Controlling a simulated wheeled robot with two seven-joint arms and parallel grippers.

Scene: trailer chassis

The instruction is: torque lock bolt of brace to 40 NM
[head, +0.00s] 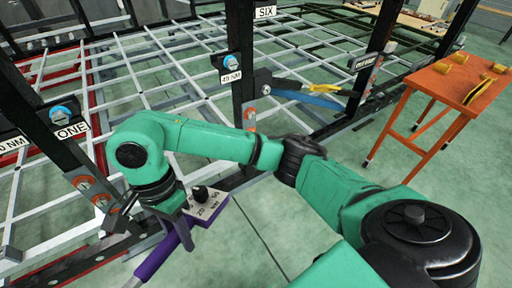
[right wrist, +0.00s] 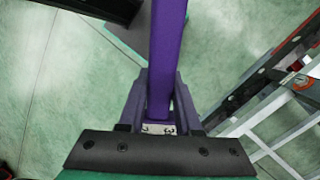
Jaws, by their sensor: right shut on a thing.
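My right gripper (head: 184,226) is shut on the purple handle of a torque wrench (head: 152,258). In the right wrist view the handle (right wrist: 166,50) stands between the two fingers (right wrist: 159,105). A pale dial plate with a black knob (head: 200,193) and numbers sits by the handle; the exact setting is unclear. A blue-ringed bolt (head: 231,62) is on the black post labelled SIX, above a 40 NM label (head: 231,77). The wrench is apart from both bolts. My left gripper is not in view.
The chassis frame of grey bars (head: 150,75) fills the left and back. Grey and blue bars (head: 305,98) stick out right of post SIX. An orange table (head: 450,82) with yellow items stands at right. Green floor (head: 265,225) is open in front.

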